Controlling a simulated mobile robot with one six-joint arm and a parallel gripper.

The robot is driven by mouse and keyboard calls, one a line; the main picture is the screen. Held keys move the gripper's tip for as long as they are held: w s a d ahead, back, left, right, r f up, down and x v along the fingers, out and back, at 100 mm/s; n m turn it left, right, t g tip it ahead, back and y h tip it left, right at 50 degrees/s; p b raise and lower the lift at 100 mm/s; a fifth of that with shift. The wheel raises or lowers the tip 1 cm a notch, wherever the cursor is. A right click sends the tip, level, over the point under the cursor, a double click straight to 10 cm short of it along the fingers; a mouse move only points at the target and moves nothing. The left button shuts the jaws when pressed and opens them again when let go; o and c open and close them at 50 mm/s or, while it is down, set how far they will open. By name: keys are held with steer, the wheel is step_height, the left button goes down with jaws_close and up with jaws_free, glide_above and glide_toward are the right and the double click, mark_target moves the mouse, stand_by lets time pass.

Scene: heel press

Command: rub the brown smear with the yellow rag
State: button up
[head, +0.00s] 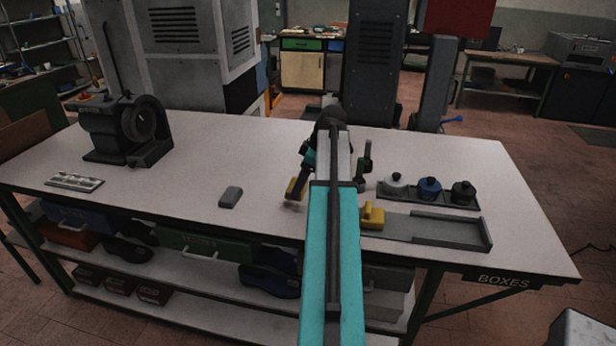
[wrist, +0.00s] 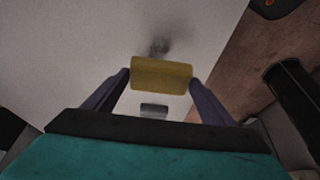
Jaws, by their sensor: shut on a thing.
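The yellow rag (wrist: 161,76) is a folded, block-like piece held between the two fingers of my gripper (wrist: 160,82) in the wrist view. The gripper is shut on it. In the head view the rag (head: 294,188) is low over the middle of the white bench, partly behind my gripper (head: 299,187). A dark, brownish smear (wrist: 158,47) shows on the bench just beyond the rag's upper edge in the wrist view. The rag may hide part of it. I cannot tell whether the rag touches the bench.
A grey block (head: 230,197) lies left of the rag. A grinder (head: 128,130) stands at the back left. To the right are a rack of white, blue and black pots (head: 429,189), a yellow knobbed block (head: 372,216) and a shallow grey tray (head: 455,244).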

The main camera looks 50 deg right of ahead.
steer(key=shift+s+d+r, duration=0.15)
steer(key=shift+s+d, duration=0.65)
steer(key=shift+d, duration=0.05)
